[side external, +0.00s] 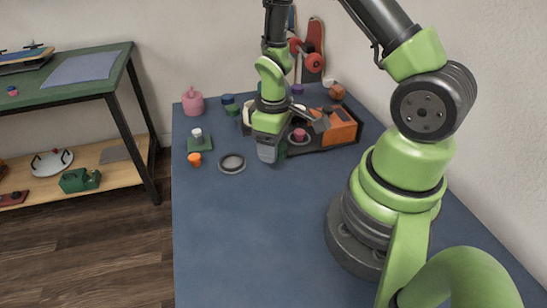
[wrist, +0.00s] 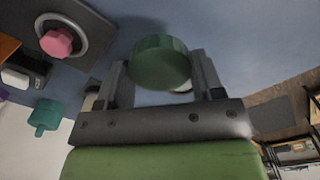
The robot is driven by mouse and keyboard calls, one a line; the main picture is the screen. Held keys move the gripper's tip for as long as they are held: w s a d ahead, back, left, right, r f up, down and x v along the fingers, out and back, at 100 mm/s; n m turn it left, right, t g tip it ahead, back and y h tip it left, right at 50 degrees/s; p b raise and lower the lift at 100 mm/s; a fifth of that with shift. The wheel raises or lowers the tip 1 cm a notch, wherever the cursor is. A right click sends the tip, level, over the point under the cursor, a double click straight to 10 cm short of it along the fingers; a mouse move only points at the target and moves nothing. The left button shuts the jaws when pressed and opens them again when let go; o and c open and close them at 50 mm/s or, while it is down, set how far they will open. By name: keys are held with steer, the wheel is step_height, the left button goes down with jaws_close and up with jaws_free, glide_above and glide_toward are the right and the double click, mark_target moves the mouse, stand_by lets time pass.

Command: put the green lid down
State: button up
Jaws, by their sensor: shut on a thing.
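The green lid (wrist: 160,62) is a round dark green disc in the wrist view. It sits between the two fingers of my gripper (wrist: 160,75), which is shut on it. In the side external view my gripper (side external: 267,155) points down over the blue table, just in front of the dark tray and right of a grey ring. The lid is mostly hidden there by my gripper, and I cannot tell its height above the table.
A dark tray (side external: 345,141) holds an orange box (side external: 338,124) and other parts. The grey ring (side external: 232,163), an orange piece (side external: 194,159), a green square base with a white knob (side external: 200,146) and a pink object (side external: 192,102) stand left. The front of the table is clear.

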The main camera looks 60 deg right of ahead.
mark_target(273, 168)
steer(key=shift+f, duration=2.05)
steer(key=shift+f, duration=0.15)
steer(key=o, duration=0.5)
steer(key=shift+o, duration=0.2)
step_height(273, 168, up, 12)
steer(key=shift+r, duration=0.1)
steer(key=s+a+r+m+t+y, duration=0.1)
steer(key=s+a+r+m+t, duration=0.2)
steer(key=r, duration=0.6)
steer(key=s+a+r+m+t+y, duration=0.1)
steer(key=s+a+r+m+t, duration=0.1)
steer(key=s+a+r+t, duration=0.2)
steer(key=shift+s+a+r+m, duration=0.4)
steer(key=shift+s+a+r, duration=1.1)
steer(key=shift+r, duration=1.35)
